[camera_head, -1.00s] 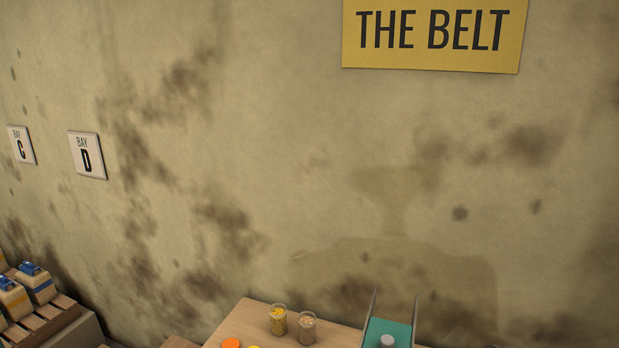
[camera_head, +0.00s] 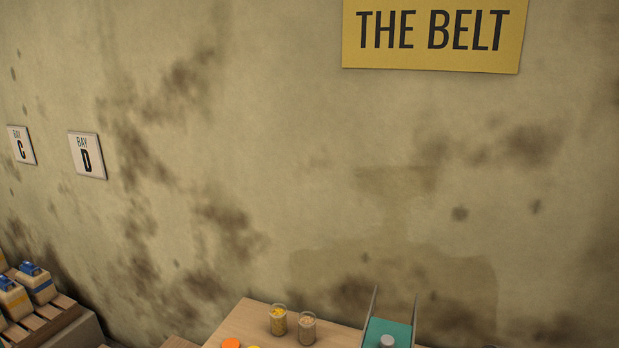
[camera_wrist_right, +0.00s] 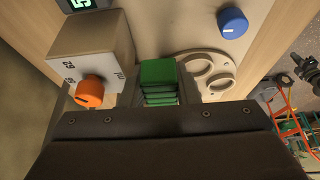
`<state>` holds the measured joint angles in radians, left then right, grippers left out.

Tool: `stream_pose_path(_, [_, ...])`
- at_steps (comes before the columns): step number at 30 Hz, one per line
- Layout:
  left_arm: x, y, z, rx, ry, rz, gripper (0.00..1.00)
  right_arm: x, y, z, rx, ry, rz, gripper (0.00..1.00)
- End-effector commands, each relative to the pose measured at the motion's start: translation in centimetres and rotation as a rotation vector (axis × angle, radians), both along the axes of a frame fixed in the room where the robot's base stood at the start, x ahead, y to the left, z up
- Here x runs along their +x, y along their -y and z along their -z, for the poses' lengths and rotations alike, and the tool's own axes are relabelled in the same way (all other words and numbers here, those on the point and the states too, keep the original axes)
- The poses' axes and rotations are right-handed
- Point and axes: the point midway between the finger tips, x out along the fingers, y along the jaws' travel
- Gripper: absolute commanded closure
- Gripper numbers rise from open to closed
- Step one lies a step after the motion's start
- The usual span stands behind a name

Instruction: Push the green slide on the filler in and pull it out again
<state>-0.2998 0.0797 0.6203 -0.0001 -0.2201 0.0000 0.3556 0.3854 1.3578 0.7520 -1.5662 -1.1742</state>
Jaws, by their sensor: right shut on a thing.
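The green slide (camera_wrist_right: 158,72) shows in the right wrist view as a green ribbed block at the middle. My right gripper (camera_wrist_right: 158,95) is at the slide, with a finger on each side, shut on it. The dark gripper body hides the lower part of the view. The filler (camera_wrist_right: 185,30) is the pale panel around and behind the slide. The head view shows neither the slide nor my grippers.
An orange knob (camera_wrist_right: 90,91) on a grey box is left of the slide; a blue knob (camera_wrist_right: 232,22) is upper right. A pale holder with round holes (camera_wrist_right: 205,72) is close right. In the head view, two jars (camera_head: 293,325) stand near a green belt (camera_head: 388,330).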

Motion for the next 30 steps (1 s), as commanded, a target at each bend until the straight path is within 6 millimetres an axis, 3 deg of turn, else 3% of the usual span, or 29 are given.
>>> stream_pose_path(1, [0.0,0.0,0.0,0.000,0.000,0.000,1.00,0.1,-0.1,-0.1,0.001,0.005,0.000,0.71])
stream_pose_path(6, [0.0,0.0,0.0,0.000,0.000,0.000,1.00,0.1,-0.1,-0.1,0.001,0.003,0.000,0.52])
stream_pose_path(16, [0.0,0.0,-0.4,0.000,0.000,0.000,1.00,0.0,0.1,-0.4,0.000,0.000,0.000,0.52])
stream_pose_path(30, [0.0,0.0,-4.6,0.001,0.000,0.000,1.00,-0.7,1.7,-4.7,-0.001,-0.001,0.001,0.52])
